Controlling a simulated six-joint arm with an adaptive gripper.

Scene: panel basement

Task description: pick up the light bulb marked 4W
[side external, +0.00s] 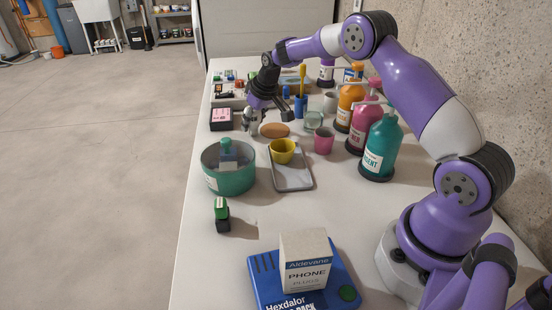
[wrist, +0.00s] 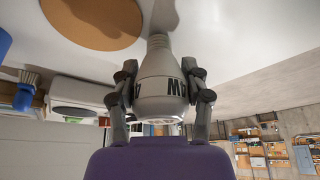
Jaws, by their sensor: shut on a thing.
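A grey light bulb (wrist: 162,62) is between the two fingers of my gripper (wrist: 162,84) in the wrist view. Dark lettering on it appears upside down and partly hidden by the fingers; a W-like letter shows, but the full marking cannot be read. In the side external view my gripper (side external: 249,113) is low over the far half of the table, shut on the bulb, left of the round brown mat. The bulb is small and mostly hidden there. I cannot tell whether it touches the table.
The round brown mat (side external: 275,130) also shows in the wrist view (wrist: 92,18). A pink-labelled dark box (side external: 221,119), a green glass cup (side external: 314,121) and a blue holder (side external: 300,106) stand nearby. A teal bowl (side external: 230,181) and a tray (side external: 292,177) are nearer; pump bottles (side external: 381,150) line the right.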

